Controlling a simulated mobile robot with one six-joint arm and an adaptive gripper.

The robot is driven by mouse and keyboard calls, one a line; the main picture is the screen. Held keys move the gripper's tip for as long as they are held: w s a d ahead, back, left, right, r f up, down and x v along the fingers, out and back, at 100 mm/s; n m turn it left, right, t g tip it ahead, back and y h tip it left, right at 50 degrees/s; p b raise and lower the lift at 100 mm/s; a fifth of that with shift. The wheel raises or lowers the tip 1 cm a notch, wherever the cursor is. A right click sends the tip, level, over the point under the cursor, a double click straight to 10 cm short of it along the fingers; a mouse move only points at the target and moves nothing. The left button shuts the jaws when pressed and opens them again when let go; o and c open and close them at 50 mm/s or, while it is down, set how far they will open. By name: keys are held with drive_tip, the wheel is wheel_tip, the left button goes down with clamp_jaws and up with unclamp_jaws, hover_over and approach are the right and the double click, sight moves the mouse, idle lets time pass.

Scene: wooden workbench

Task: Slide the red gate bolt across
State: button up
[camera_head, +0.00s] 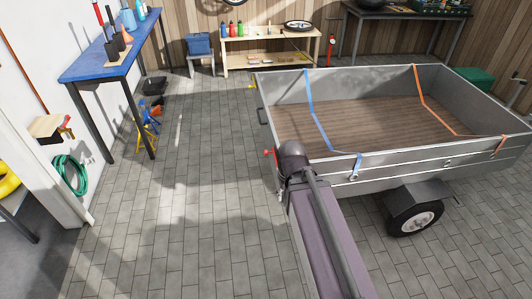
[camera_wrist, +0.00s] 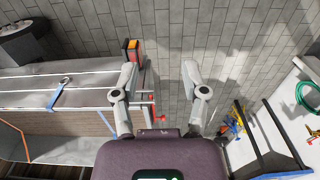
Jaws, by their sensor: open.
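The red gate bolt (camera_head: 268,153) shows as a small red piece at the near left corner of the grey trailer (camera_head: 345,172). My arm partly covers that corner. In the wrist view, small red parts of the bolt (camera_wrist: 157,119) show at the trailer's end, just right of my left finger. My gripper (camera_wrist: 160,72) is open and empty, with its two fingers spread above the paving. The bolt appears between the fingers, nearer the left one; I cannot tell its depth from them. In the head view my gripper is hidden behind my arm.
An orange and red lamp (camera_wrist: 133,48) sits at the trailer corner, close to the left finger. Blue (camera_head: 317,115) and orange straps cross the trailer. A blue-topped bench (camera_head: 85,66) stands at the left. The paved floor (camera_head: 190,160) between is mostly clear.

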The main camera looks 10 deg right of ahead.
drive_tip(key=shift+o, duration=1.1)
drive_tip(key=w+d+f+n+t+h+b, duration=0.1)
drive_tip(key=w+f+h+b, duration=0.3)
drive_tip(key=w+f+b, duration=0.55)
drive_tip(key=w+f+n+t+h+b, duration=0.1)
drive_tip(key=w+f+h+b, duration=0.5)
drive_tip(key=w+b, duration=0.55)
drive_tip(key=w+a+f+n+t+h+b, duration=0.1)
drive_tip(key=w+a+f+t+h+b, duration=0.1)
drive_tip(key=w+a+b, duration=0.4)
drive_tip(key=w+a+f+n+t+h+b, duration=0.1)
drive_tip(key=w+a+f+h+b, duration=0.3)
drive_tip(key=w+b, duration=0.9)
drive_tip(key=a+f+t+b, duration=0.1)
drive_tip(key=a, duration=0.2)
drive_tip(key=shift+w+f+t+h+b, duration=0.15)
drive_tip(key=shift+f+t+h+b, duration=0.15)
drive_tip(key=shift+t+b, duration=0.1)
drive_tip(key=shift+d, duration=0.15)
